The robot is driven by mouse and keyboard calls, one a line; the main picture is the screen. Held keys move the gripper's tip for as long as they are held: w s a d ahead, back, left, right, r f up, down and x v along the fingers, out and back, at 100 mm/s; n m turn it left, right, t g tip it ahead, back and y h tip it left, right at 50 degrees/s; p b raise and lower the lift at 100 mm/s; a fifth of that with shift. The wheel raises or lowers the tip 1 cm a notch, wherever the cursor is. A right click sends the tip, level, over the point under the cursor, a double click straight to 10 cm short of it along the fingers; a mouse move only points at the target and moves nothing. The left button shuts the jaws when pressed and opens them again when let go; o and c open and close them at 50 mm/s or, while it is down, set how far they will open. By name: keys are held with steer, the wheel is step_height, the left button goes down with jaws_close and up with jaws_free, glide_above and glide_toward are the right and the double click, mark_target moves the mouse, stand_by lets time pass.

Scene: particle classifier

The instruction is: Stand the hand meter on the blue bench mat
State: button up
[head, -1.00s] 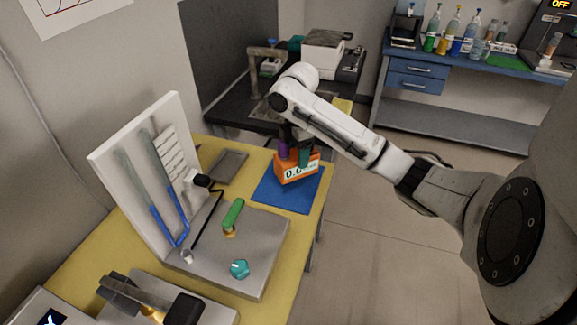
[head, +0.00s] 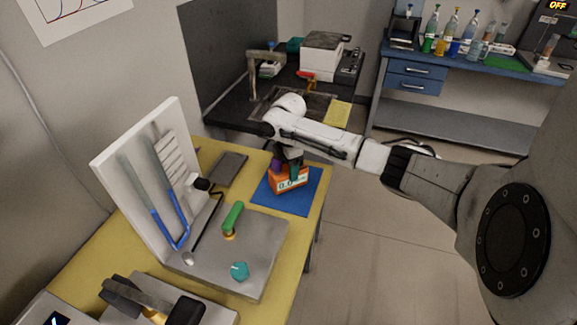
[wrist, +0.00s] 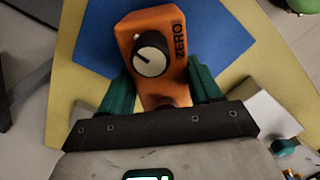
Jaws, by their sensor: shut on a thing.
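The hand meter (head: 289,181) is an orange box with a small display. In the head view it is upright at the blue bench mat (head: 301,201), over its upper left part. Whether its base touches the mat I cannot tell. My gripper (head: 286,167) is above the meter with its fingers down, shut on it. In the wrist view the meter (wrist: 153,50) shows a black and white knob and the word ZERO, between my green fingers (wrist: 160,92). The blue mat (wrist: 212,28) lies behind it.
A grey tray (head: 228,169) lies left of the mat on the yellow bench. A grey plate (head: 262,254) with a green lever and teal knob stands nearer, beside a white upright panel (head: 135,165) with blue tubes. The floor at right is open.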

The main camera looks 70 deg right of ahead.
steer(key=shift+f, duration=0.1)
steer(key=o, duration=1.4)
steer(key=shift+c, duration=0.2)
step_height(320, 180, up, 12)
steer(key=b, duration=0.1)
